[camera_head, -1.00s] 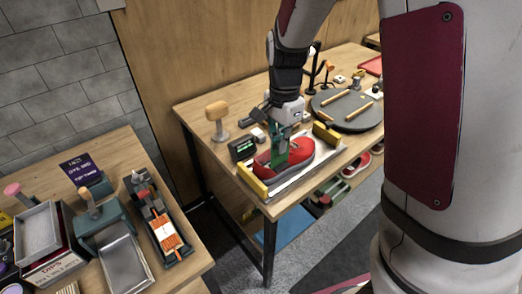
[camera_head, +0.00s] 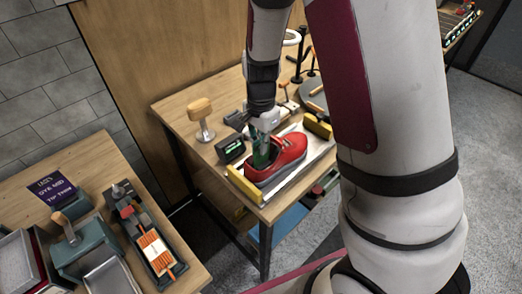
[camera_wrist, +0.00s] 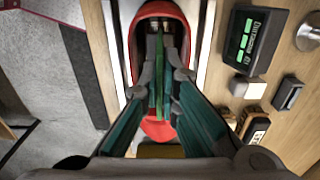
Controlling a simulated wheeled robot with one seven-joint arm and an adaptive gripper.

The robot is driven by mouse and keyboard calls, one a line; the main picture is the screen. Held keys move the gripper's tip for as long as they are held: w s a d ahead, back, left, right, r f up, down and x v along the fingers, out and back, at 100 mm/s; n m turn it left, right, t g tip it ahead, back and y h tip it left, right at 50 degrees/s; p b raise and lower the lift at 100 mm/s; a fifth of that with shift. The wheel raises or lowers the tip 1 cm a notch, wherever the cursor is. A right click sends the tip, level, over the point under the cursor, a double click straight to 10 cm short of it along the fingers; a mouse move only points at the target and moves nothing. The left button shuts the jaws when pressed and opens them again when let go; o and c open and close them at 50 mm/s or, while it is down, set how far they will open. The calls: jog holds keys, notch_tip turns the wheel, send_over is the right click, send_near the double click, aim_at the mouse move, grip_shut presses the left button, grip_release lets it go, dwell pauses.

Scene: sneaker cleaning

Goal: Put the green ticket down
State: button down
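The green ticket (camera_wrist: 159,80) shows nearly edge-on between my fingertips in the wrist view. My gripper (camera_wrist: 160,88), with teal fingers, is shut on it. In the head view my gripper (camera_head: 263,148) points down at the open top of the red sneaker (camera_head: 289,152), and green shows there. The sneaker (camera_wrist: 161,9) lies behind the fingertips in the wrist view. I cannot tell whether the ticket touches the sneaker's inside. The sneaker sits on a pale tray (camera_head: 270,195) between yellow end blocks.
A black box with a green display (camera_head: 231,149) stands left of the sneaker. A wooden-knobbed stand (camera_head: 202,118) is behind it. A round grey board (camera_head: 312,97) lies to the right. A second bench with an orange-topped device (camera_head: 152,250) is at lower left.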

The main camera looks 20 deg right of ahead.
aim_at(260, 162)
jog(key=shift+f, duration=1.2)
jog(key=shift+f, duration=0.1)
jog(key=c, duration=2.1)
grip_release()
